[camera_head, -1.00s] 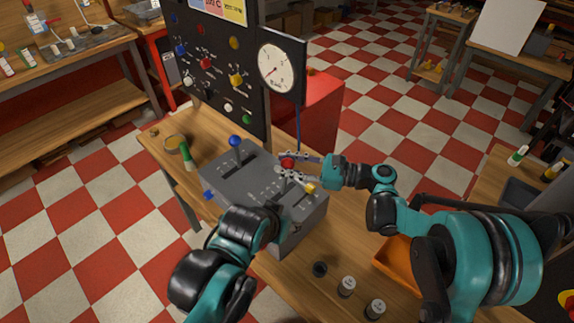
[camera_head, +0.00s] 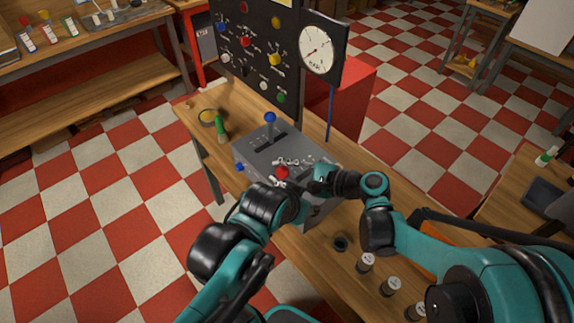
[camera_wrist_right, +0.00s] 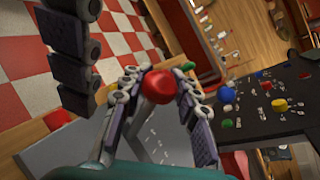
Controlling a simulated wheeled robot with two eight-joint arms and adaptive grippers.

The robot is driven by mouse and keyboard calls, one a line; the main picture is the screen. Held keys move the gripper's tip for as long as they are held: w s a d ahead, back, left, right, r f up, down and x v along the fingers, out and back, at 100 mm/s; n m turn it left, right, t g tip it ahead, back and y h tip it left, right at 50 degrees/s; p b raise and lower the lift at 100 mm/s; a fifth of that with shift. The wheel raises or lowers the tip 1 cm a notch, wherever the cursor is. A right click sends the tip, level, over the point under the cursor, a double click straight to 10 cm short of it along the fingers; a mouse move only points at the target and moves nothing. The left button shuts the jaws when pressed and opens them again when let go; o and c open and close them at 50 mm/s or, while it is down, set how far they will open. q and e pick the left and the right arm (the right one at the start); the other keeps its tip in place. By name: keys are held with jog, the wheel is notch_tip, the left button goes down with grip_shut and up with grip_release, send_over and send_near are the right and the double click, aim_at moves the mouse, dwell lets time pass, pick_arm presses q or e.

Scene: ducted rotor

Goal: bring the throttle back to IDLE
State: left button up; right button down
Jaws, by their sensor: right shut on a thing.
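A lever with a red knob (camera_head: 282,173) stands on the grey console (camera_head: 251,154); it shows large in the right wrist view (camera_wrist_right: 160,86). I take it for the throttle, though the lettering is too small to read. My right gripper (camera_head: 281,171) is shut around this lever just at the knob, with a finger on each side in the wrist view (camera_wrist_right: 158,76). A second lever with a blue knob (camera_head: 270,117) stands at the console's far side. My left arm crosses in front of the console; its fingertips are not clear. The slot under the red knob is mostly hidden.
Behind the console stands a black panel (camera_head: 250,40) with coloured knobs and a round gauge (camera_head: 318,50). A green-handled tool (camera_head: 221,128) and a small round dish (camera_head: 208,117) lie left of the console. Several small grey cylinders (camera_head: 366,263) stand at the right front.

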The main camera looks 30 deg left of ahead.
jog(key=shift+s+f, duration=0.25)
jog(key=shift+s, duration=0.1)
jog(key=shift+s+f, duration=0.1)
jog(key=c, duration=1.1)
grip_release()
